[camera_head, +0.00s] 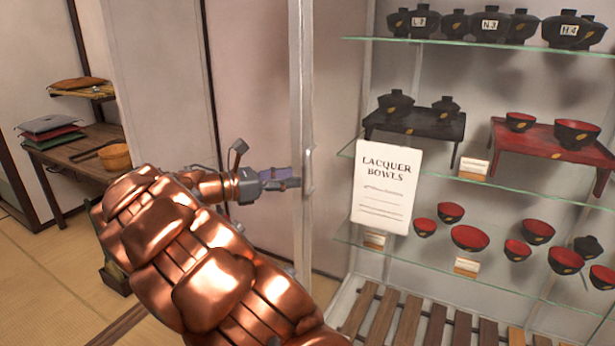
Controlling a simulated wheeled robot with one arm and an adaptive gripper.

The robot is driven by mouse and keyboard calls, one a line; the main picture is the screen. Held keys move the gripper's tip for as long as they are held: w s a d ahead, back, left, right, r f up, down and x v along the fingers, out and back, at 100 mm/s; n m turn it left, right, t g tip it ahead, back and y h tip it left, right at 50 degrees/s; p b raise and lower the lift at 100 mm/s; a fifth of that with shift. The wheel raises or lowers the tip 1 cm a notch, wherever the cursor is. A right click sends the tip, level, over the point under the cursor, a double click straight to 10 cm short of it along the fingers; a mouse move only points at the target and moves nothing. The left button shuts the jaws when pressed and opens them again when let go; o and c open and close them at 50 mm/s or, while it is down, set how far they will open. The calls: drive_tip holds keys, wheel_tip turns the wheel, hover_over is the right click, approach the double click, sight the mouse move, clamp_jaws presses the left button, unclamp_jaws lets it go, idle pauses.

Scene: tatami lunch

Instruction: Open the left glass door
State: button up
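The display cabinet's glass shelves (480,52) fill the right side. A tall pale upright frame with clear glass, which looks like the left glass door (301,75), stands left of the shelves' ends. A small handle-like piece (308,165) sits on this upright. I cannot tell how far the door stands from the cabinet front. My gripper (285,180), at the end of my copper arm, points right, with its tips at the upright beside the handle-like piece. One dark finger joint sticks up. The fingertips are partly hidden, and whether they grip the handle is unclear.
A white "LACQUER BOWLS" sign (387,186) stands by the shelves, which hold several black and red bowls. A wooden slatted base (408,318) lies below. Tatami floor (45,285) is open at lower left.

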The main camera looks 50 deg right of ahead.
drive_tip(key=w+n, duration=0.1)
drive_tip(key=w, duration=0.2)
drive_tip(key=h, duration=0.1)
hover_over(307, 189)
drive_tip(key=shift+w+d, duration=0.15)
drive_tip(key=shift+d, duration=0.1)
drive_tip(key=shift+c, duration=0.2)
clamp_jaws()
idle(0.6)
